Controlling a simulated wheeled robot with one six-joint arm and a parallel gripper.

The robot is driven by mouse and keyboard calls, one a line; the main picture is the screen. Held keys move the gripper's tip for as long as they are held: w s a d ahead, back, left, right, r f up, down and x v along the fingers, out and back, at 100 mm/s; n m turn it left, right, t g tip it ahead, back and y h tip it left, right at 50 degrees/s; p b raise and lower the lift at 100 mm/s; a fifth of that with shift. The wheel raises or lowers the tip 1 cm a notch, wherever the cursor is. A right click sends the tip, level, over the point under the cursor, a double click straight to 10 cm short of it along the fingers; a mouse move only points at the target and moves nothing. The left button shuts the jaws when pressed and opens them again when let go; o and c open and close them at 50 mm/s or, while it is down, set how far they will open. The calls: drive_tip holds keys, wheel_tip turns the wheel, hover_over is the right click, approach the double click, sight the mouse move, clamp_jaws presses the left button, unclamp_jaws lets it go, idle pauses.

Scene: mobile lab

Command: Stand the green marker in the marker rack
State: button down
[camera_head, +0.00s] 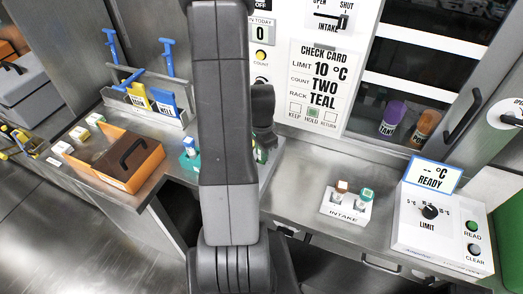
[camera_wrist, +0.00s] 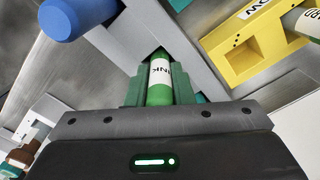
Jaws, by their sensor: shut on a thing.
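In the wrist view my gripper (camera_wrist: 158,92) is shut on the green marker (camera_wrist: 159,76), which has a white label reading "INK". The marker points away from the palm, toward a grey bar or frame (camera_wrist: 185,42). I cannot tell whether it touches that frame. In the head view my arm hides most of the gripper and the marker. I cannot make out the marker rack for certain in either view.
The wrist view shows a yellow block (camera_wrist: 238,52) and a blue cylinder (camera_wrist: 75,14). In the head view, an orange box (camera_head: 130,175), a grey holder with blue-handled tools (camera_head: 168,58), the intake block (camera_head: 345,209) and a reader (camera_head: 435,240) stand on the counter.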

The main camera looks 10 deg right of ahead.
drive_tip(key=shift+f, duration=0.1)
drive_tip(key=c, duration=1.3)
unclamp_jaws()
drive_tip(key=shift+o, duration=0.2)
wheel_tip(320, 180, up, 12)
drive_tip(key=shift+r+b, duration=0.15)
drive_tip(key=shift+b, duration=0.2)
